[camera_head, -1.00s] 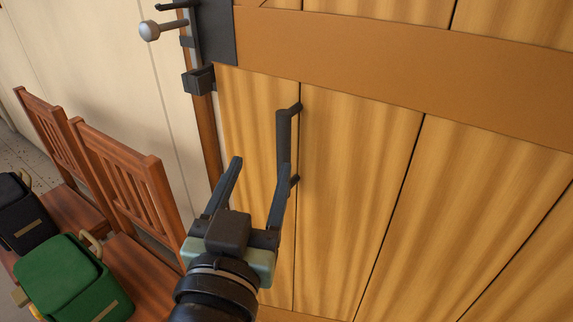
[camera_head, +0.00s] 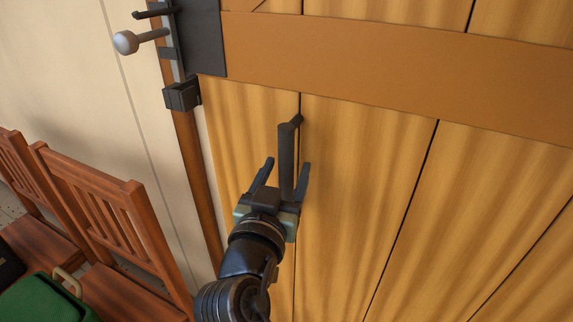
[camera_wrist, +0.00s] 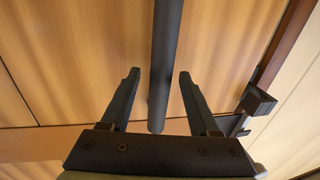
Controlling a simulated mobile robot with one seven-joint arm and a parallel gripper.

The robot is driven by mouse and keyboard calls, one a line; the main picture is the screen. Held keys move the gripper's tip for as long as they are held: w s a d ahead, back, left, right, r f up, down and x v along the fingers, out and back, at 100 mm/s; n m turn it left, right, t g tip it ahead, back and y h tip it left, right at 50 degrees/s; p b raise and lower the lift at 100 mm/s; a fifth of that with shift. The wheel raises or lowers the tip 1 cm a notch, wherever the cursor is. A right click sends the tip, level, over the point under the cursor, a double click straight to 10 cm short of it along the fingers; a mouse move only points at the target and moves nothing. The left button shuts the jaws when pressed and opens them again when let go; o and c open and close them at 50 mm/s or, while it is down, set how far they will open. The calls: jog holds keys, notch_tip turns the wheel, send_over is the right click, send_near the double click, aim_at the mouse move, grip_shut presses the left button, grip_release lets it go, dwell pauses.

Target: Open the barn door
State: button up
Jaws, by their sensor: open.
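The barn door (camera_head: 350,190) is made of yellow-brown planks with a darker cross board. A dark vertical bar handle (camera_head: 287,150) is fixed on it near its left edge. My gripper (camera_head: 287,170) is open at the lower part of the handle. In the wrist view the handle (camera_wrist: 166,60) runs between the two spread fingers (camera_wrist: 157,80), with a gap visible on each side. A dark latch plate (camera_head: 203,40) with a light round knob (camera_head: 126,42) is at the door's upper left edge. The handle's lower mount is hidden behind my gripper in the head view.
Two wooden chairs (camera_head: 105,215) stand against the pale wall (camera_head: 75,80) left of the door. A green bag (camera_head: 45,300) lies on a seat at the lower left. A dark bracket (camera_head: 182,95) juts out at the door frame below the latch.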

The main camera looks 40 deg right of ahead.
jog(key=shift+w+d, duration=0.25)
jog(key=shift+d, duration=0.1)
jog(key=shift+c, duration=0.4)
grip_shut()
dwell(0.9)
